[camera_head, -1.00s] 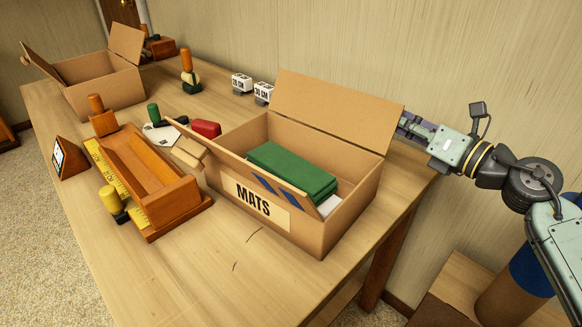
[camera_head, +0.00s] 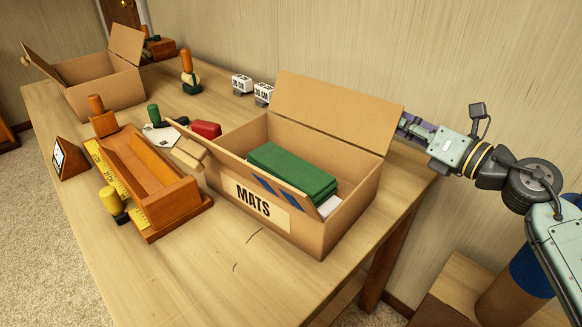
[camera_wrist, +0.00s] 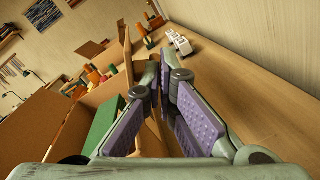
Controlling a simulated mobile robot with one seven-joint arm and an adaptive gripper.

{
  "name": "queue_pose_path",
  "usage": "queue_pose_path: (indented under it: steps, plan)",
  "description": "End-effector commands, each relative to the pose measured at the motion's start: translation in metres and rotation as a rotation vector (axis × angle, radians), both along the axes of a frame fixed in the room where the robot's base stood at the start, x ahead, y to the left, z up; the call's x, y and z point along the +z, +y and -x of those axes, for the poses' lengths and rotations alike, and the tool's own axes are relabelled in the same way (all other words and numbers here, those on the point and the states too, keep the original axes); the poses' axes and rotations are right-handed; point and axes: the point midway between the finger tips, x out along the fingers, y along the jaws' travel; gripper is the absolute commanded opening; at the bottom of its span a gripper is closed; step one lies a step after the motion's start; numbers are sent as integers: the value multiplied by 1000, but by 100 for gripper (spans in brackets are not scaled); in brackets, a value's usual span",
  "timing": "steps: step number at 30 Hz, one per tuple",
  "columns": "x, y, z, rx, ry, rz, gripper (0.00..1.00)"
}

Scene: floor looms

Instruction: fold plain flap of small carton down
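The small carton, labelled MATS (camera_head: 330,229), stands open on the table. Its plain flap (camera_head: 330,115) stands up along the back side, leaning slightly back. Folded green mats (camera_head: 292,170) lie inside. My gripper is at the right end of the plain flap, its fingers mostly hidden behind it in the head view. In the wrist view my gripper (camera_wrist: 166,76) has its purple-padded fingers a little apart, beside the flap seen nearly edge-on (camera_wrist: 126,50). I cannot tell whether they touch.
A wooden tray (camera_head: 160,190) with a yellow ruler is left of the carton. A red object (camera_head: 206,130) and white blocks (camera_head: 263,93) lie behind. Another open carton (camera_head: 105,85) stands at the far left. The wall is close behind the table.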

Motion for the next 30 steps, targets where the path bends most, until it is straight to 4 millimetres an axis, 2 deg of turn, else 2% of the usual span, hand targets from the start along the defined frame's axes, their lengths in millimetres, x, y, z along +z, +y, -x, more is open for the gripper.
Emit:
queue_pose_path:
  steps: [7, 18, 26, 30]
  plan:
    - [1, 3, 2, 4, 0, 1, 0]
    - [15, 19, 23, 2, 0, 0, 0]
    - [15, 19, 23, 1, 0, 0, 0]
    - [15, 24, 30, 0, 0, 1, 0]
